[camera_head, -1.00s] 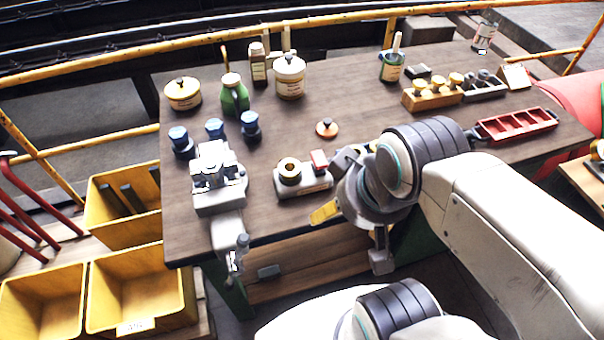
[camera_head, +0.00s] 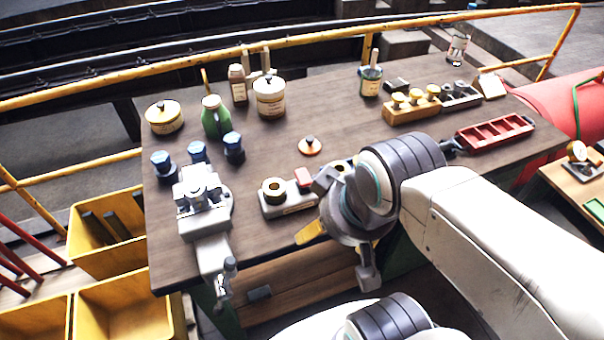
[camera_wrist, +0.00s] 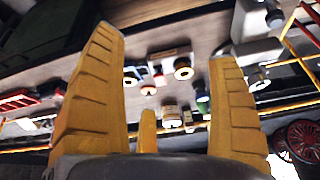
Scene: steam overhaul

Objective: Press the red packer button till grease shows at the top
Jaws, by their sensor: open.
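The packer (camera_head: 290,202) is a pale grey block on the bench near its front edge. It carries a brass ring-topped cup (camera_head: 274,187) on its left and the red button (camera_head: 303,176) on its right. No grease can be made out at the cup's top at this size. My gripper (camera_head: 310,232) is beside the packer at its front right, partly hidden by my wrist, and does not visibly touch the button. In the wrist view my gripper (camera_wrist: 165,50) has its yellow fingers spread apart with nothing held. The packer (camera_wrist: 168,54) shows beyond them.
A grey vice (camera_head: 203,205) stands left of the packer, with several blue-capped pots behind it. A copper lid (camera_head: 310,146) lies behind the packer. A red tray (camera_head: 495,132) and a wooden block with yellow knobs (camera_head: 412,108) are at right. Mid-bench is fairly clear.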

